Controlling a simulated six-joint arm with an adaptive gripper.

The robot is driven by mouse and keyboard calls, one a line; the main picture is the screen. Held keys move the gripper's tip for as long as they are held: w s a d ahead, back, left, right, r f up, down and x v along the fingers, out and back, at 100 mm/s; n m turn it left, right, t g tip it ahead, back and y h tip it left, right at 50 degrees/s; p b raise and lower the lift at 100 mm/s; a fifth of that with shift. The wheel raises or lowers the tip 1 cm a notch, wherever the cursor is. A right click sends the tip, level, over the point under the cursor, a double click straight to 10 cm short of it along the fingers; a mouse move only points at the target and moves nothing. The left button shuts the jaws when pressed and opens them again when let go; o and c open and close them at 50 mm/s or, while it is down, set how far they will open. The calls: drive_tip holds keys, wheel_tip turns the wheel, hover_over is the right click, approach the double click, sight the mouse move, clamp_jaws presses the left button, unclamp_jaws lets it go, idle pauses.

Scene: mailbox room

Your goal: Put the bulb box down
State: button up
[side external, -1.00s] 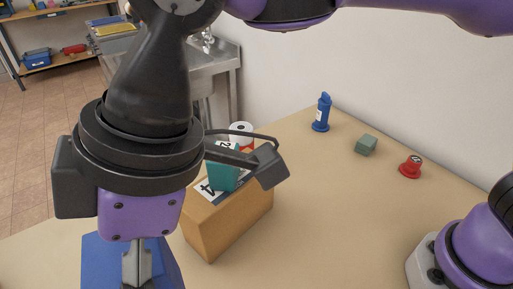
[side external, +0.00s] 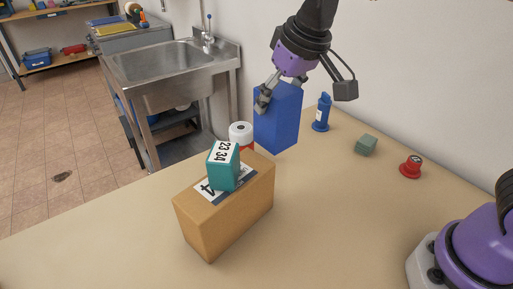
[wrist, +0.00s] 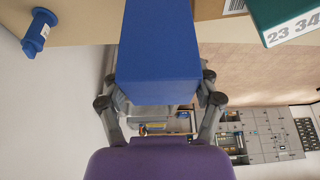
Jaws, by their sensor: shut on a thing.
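The bulb box (side external: 279,118) is a plain blue upright box held in my gripper (side external: 266,94) over the back of the table. It also fills the upper middle of the wrist view (wrist: 157,50), with a finger on each side. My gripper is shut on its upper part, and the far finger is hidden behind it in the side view. I cannot tell whether the bottom of the box touches the table or hangs just above it.
A brown carton (side external: 228,215) with a teal box (side external: 222,170) on it stands front left of the bulb box. A red-and-white roll (side external: 240,134) is behind them. The front table is clear.

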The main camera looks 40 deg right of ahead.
drive_tip(key=shift+m, duration=0.3)
drive_tip(key=shift+w+d+f, duration=0.9)
drive_tip(key=shift+d+f, duration=1)
drive_tip(key=shift+f, duration=0.1)
drive_tip(key=shift+w+d+f, duration=0.9)
drive_tip(key=shift+d+f, duration=1.05)
drive_tip(key=shift+f, duration=0.1)
drive_tip(key=shift+w+d+f, duration=0.9)
drive_tip(key=shift+d+f, duration=1)
drive_tip(key=shift+f, duration=0.1)
drive_tip(key=shift+f, duration=0.1)
drive_tip(key=o, duration=1.1)
drive_tip(key=shift+o, duration=0.2)
